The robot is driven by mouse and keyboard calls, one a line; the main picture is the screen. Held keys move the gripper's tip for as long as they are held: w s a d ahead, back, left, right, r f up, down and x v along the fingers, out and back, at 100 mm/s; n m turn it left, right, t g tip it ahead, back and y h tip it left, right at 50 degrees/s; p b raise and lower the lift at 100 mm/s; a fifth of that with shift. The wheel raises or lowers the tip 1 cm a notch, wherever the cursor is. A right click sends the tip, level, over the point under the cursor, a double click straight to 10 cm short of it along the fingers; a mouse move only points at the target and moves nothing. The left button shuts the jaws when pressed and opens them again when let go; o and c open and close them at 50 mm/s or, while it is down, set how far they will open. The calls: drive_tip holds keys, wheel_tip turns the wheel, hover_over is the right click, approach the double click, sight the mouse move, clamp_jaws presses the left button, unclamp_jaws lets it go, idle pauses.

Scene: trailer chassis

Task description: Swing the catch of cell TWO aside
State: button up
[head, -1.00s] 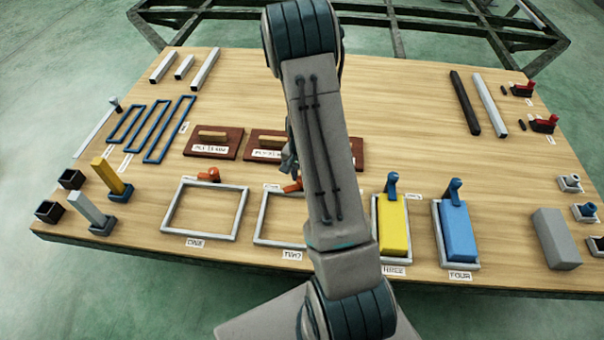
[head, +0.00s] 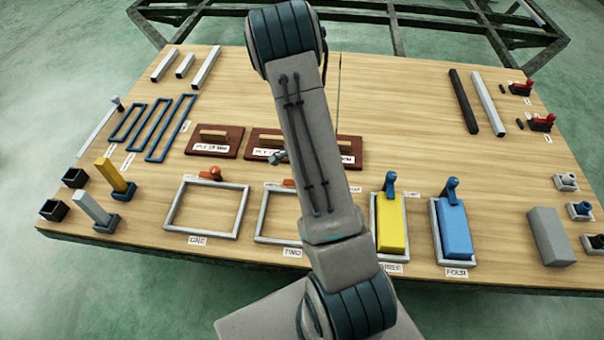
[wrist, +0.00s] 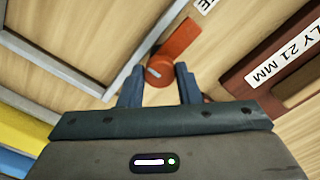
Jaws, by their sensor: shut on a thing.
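Cell TWO is a grey rectangular frame (head: 262,216) with an empty opening where I see it; my arm hides its right side in the head view. Its orange catch (head: 289,176) sits by the frame's far side. In the wrist view the catch (wrist: 178,42) has a round knob and a flat arm running along the frame's side, outside the opening. My gripper (wrist: 158,70) has its two fingers on either side of the knob, shut on it. In the head view my arm hides most of the gripper.
Cell ONE (head: 167,208) is empty, its orange catch (head: 211,173) at its far side. Cells THREE and FOUR hold a yellow block (head: 391,222) and a blue block (head: 456,230). Brown ply boards (head: 233,143) lie just beyond the catches. The table's far middle is clear.

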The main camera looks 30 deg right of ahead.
drive_tip(key=o, duration=1)
drive_tip(key=shift+c, duration=0.2)
wheel_tip(320, 180, up, 14)
drive_tip(key=p, duration=0.4)
drive_tip(key=shift+f, duration=0.1)
